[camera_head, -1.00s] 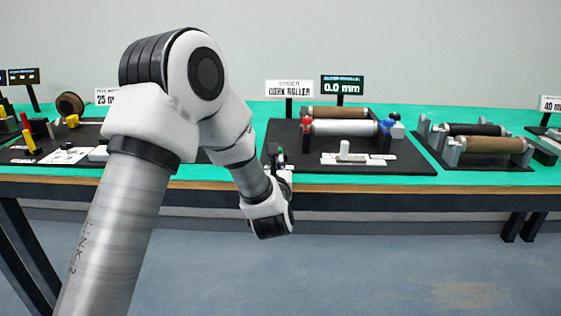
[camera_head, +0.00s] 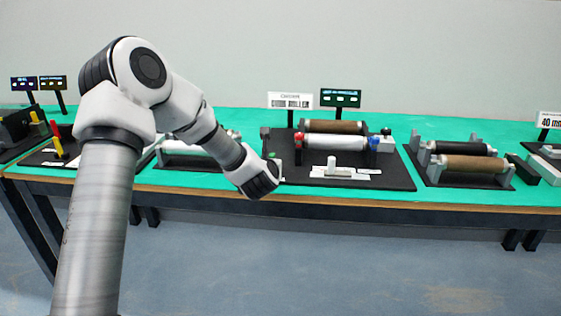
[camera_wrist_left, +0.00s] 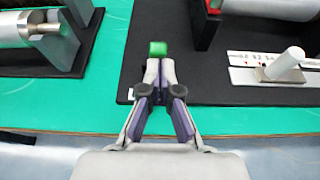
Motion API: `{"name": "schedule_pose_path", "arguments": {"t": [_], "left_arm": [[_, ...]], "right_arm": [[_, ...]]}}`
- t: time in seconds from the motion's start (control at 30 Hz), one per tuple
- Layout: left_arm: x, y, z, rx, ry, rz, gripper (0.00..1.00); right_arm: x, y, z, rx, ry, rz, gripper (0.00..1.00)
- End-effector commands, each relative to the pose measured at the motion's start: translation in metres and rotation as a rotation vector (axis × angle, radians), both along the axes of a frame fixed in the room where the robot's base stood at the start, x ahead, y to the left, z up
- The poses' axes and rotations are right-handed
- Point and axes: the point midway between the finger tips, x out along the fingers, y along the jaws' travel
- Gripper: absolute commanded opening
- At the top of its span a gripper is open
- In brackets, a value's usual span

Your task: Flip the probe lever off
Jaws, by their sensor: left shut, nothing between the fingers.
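My left gripper (camera_wrist_left: 159,72) is shut and empty. In the left wrist view its fingertips are just short of a small green cap (camera_wrist_left: 158,48) at the front left of a black station board (camera_wrist_left: 130,78). I cannot tell whether they touch. My right gripper is out of view.
On the same board are rollers with a red cap (camera_head: 298,138) and a blue cap (camera_head: 373,144), and a white post (camera_wrist_left: 287,62) on a scale plate. Another roller station (camera_wrist_left: 50,30) stands left. A green strip of tabletop (camera_wrist_left: 110,78) between the boards is clear.

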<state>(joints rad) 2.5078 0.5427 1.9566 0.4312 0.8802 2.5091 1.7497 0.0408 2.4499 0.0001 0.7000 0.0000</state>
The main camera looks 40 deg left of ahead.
Motion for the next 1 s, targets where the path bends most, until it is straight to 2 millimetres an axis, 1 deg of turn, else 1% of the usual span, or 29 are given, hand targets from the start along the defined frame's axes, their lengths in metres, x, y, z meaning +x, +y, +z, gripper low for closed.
{"name": "schedule_pose_path", "arguments": {"t": [0.03,0.2,0.33,0.37,0.4,0.53,0.9,1.0], "left_arm": [[0.003,0.003,0.016,-0.022,0.03,0.003,0.0],[0.01,0.007,0.026,-0.1,0.16,0.002,0.0],[0.015,0.009,0.026,-0.153,0.244,0.002,0.0],[0.014,0.009,0.017,-0.149,0.242,0.002,0.0],[0.014,0.009,0.015,-0.148,0.241,0.0,0.0],[0.014,0.009,0.016,-0.147,0.239,0.002,0.0],[0.014,0.009,0.032,-0.147,0.236,0.002,0.0],[0.014,0.009,0.033,-0.146,0.238,0.002,0.0]], "right_arm": [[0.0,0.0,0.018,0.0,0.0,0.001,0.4],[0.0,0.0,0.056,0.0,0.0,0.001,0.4],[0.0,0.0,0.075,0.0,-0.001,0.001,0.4],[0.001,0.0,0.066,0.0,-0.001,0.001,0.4],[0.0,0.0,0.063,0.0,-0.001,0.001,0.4],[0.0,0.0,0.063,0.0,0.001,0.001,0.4],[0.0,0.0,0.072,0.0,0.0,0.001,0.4],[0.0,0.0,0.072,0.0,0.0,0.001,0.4]]}}
